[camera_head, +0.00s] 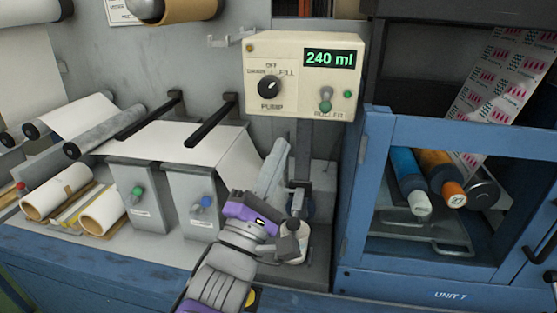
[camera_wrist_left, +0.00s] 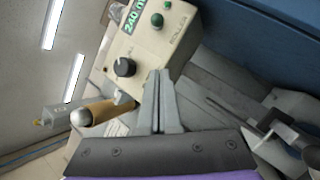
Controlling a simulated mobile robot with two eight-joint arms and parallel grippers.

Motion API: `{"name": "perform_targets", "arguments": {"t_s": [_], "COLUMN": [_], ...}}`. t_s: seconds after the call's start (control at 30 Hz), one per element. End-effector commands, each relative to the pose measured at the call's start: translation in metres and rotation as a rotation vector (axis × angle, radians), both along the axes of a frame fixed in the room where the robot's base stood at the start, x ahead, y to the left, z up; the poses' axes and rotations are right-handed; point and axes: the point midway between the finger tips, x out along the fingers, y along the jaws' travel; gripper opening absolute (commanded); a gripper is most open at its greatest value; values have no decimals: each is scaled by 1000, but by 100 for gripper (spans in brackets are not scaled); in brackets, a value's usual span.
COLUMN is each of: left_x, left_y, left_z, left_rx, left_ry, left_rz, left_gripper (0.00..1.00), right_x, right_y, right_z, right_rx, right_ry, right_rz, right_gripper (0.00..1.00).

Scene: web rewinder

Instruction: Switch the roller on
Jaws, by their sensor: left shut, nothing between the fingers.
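The cream control box (camera_head: 290,50) hangs on the grey wall, with a green "240 ml" display (camera_head: 330,58). The roller switch (camera_head: 325,100) is a small lever with a green tip at its lower right, above the word ROLLER, and a small green lamp (camera_head: 347,94) is beside it. A black pump knob (camera_head: 269,87) is on its left. My left gripper (camera_head: 281,147) is shut and empty, below the box and apart from it. In the left wrist view its closed fingertips (camera_wrist_left: 160,74) point toward the box, and the roller switch (camera_wrist_left: 157,20) shows beyond them.
White rolls (camera_head: 103,212) lie at the left. The space in front of the control box is clear.

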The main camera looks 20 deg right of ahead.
Motion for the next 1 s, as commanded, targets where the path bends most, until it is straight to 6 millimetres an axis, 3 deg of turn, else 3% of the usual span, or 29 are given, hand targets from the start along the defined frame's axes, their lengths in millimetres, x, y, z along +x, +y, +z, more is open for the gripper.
{"name": "perform_targets", "arguments": {"t_s": [0.27, 0.53, 1.0], "left_x": [37, 14, 11], "left_y": [-38, -58, -60], "left_z": [32, 50, 52], "left_rx": [0, -1, 0], "left_ry": [0, 0, 0], "left_rz": [-2, -3, 0], "left_gripper": [0, 0, 0], "right_x": [1, 1, 1], "right_y": [0, 0, 0], "right_z": [6, 10, 10], "right_rx": [0, 0, 0], "right_ry": [-2, -3, -3], "right_rz": [0, 0, 0], "right_gripper": [76, 76, 76]}}
